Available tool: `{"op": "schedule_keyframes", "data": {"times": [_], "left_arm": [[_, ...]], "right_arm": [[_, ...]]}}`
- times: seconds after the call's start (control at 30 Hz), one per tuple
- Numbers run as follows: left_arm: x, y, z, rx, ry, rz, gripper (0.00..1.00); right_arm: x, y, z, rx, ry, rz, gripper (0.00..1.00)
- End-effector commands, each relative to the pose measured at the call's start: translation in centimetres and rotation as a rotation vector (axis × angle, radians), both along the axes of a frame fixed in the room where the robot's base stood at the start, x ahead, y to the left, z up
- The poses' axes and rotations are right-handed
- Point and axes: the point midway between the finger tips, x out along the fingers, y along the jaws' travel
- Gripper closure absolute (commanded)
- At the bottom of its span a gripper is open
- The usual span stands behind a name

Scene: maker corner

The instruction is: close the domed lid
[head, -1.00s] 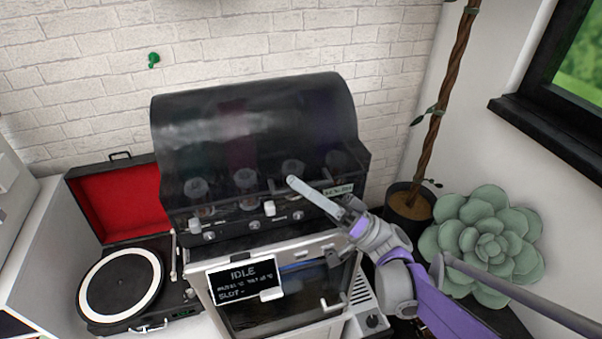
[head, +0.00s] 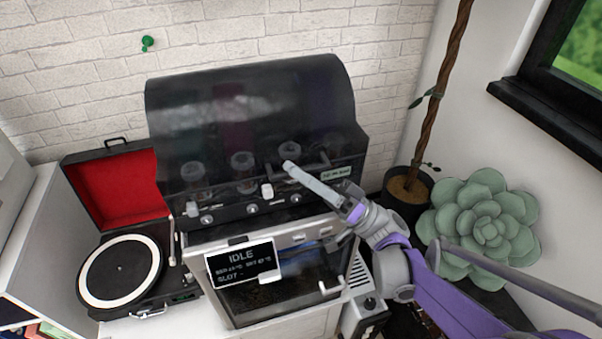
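The domed lid (head: 245,115) is a smoky, see-through dark cover on the machine in the middle of the head view. It curves down in front of several jars, which show dimly through it. A dark bar handle (head: 313,164) shows low on its right part. My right gripper (head: 289,166) reaches in from the lower right, with its pale tip in front of the lid's lower front beside the handle. I cannot tell whether it touches the lid or how its fingers stand. My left gripper is not in view.
Below the lid are a row of knobs, a small screen reading IDLE (head: 240,264) and a glass-fronted door (head: 290,295). A turntable (head: 118,272) with an open red-lined case stands left. A potted trunk (head: 407,191) and a large succulent (head: 485,225) stand right.

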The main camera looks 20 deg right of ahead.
Motion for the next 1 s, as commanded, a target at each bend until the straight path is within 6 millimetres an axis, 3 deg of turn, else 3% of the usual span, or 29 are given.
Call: {"op": "schedule_keyframes", "data": {"times": [0.23,0.7,1.0], "left_arm": [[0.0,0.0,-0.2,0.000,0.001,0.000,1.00],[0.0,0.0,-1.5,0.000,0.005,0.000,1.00],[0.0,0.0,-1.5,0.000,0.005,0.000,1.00]], "right_arm": [[-0.4,-1.2,-1.0,0.001,0.001,-0.005,0.57],[-3.4,-7.1,-6.1,-0.001,0.000,-0.003,0.57],[-3.9,-7.7,-6.6,0.000,-0.001,0.001,0.57]]}}
